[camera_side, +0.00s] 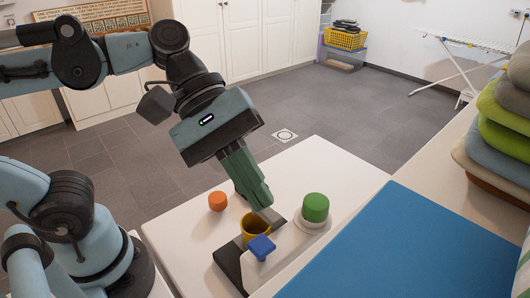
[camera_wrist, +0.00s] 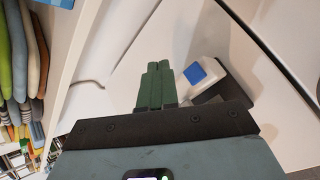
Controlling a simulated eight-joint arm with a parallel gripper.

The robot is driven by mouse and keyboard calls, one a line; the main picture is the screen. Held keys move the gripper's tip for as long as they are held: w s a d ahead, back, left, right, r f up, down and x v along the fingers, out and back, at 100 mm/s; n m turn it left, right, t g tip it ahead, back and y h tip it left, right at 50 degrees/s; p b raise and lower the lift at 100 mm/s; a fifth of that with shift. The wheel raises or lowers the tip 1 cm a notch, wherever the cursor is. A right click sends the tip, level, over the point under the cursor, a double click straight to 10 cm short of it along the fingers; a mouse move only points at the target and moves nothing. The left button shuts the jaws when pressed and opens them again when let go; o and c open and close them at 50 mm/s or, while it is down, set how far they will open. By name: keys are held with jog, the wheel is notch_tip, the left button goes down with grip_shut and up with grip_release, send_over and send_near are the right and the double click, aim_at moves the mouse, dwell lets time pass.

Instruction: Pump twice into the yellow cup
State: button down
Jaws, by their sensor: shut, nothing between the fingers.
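The yellow cup (camera_side: 251,229) stands on a dark base (camera_side: 230,263) on the white table in the side view. A blue block-shaped top (camera_side: 261,246), which looks like the pump head, sits on a pale body in front of the cup. The blue top also shows in the wrist view (camera_wrist: 194,74), right of my fingertips. My gripper (camera_side: 264,205) is shut and empty, its green fingers pointing down just above and behind the cup, partly covering it. In the wrist view my gripper (camera_wrist: 159,65) has its fingers together. The cup is not visible there.
An orange cylinder (camera_side: 217,201) stands left of the cup. A green cylinder (camera_side: 316,207) on a pale round base stands to its right. A blue mat (camera_side: 415,250) lies on the surface at right, with stacked cushions (camera_side: 500,130) behind. The table's back right is clear.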

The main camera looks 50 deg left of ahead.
aim_at(266, 249)
jog(key=shift+f, duration=3.1)
jog(key=shift+f, duration=0.15)
jog(key=shift+f, duration=0.3)
jog(key=shift+f, duration=0.75)
dwell(0.4)
jog(key=shift+r, duration=1.2)
jog(key=shift+r, duration=2.5)
